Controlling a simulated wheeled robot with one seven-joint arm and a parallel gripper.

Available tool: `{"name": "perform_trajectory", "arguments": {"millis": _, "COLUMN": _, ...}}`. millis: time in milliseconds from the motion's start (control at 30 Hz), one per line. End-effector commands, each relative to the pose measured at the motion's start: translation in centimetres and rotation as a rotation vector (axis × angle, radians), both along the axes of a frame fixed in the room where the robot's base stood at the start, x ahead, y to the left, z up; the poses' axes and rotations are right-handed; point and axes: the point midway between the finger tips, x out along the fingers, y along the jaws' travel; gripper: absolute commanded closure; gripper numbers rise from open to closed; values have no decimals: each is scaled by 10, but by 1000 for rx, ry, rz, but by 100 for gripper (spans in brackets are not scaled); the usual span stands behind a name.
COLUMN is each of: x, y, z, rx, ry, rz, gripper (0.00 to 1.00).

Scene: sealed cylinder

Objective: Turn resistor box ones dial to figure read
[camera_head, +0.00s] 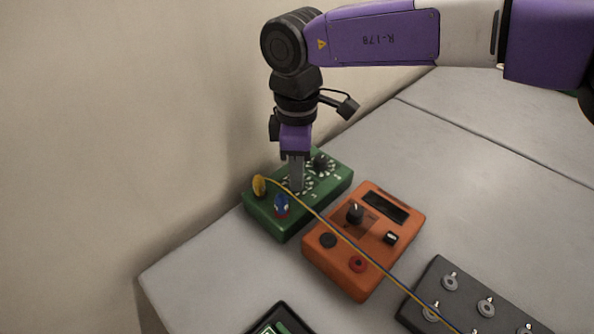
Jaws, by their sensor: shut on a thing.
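A green resistor box (289,228) sits near the left end of the grey table. It has two dials with pale markings on its top. The farther dial (321,163) shows a dark knob and stands free. My gripper (297,186) points down onto the nearer dial (304,188), and its fingers are shut on that dial's knob, which they hide. Which dial is the ones dial and what figures they show are too small to tell.
An orange meter (339,273) with a dark display lies right of the box. A yellow and blue cable (345,240) crosses over it towards a dark box with several pegs (445,267). A wall stands close at left. The table's far right is clear.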

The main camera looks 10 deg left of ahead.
Motion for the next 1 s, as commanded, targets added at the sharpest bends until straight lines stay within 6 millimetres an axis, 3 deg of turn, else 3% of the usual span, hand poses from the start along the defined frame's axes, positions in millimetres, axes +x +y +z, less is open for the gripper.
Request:
{"name": "perform_trajectory", "arguments": {"millis": 400, "x": 1, "y": 1, "z": 2, "rx": 3, "ry": -3, "rz": -7, "gripper": 100}}
{"name": "perform_trajectory", "arguments": {"millis": 433, "x": 1, "y": 1, "z": 2, "rx": 3, "ry": -3, "rz": -7, "gripper": 73}}
{"name": "perform_trajectory", "arguments": {"millis": 533, "x": 1, "y": 1, "z": 1, "rx": 2, "ry": -3, "rz": -7, "gripper": 53}}
{"name": "perform_trajectory", "arguments": {"millis": 867, "x": 0, "y": 0, "z": 2, "rx": 1, "ry": -1, "rz": -7, "gripper": 53}}
{"name": "perform_trajectory", "arguments": {"millis": 1000, "x": 1, "y": 0, "z": 13, "rx": 0, "ry": -2, "rz": -8, "gripper": 53}}
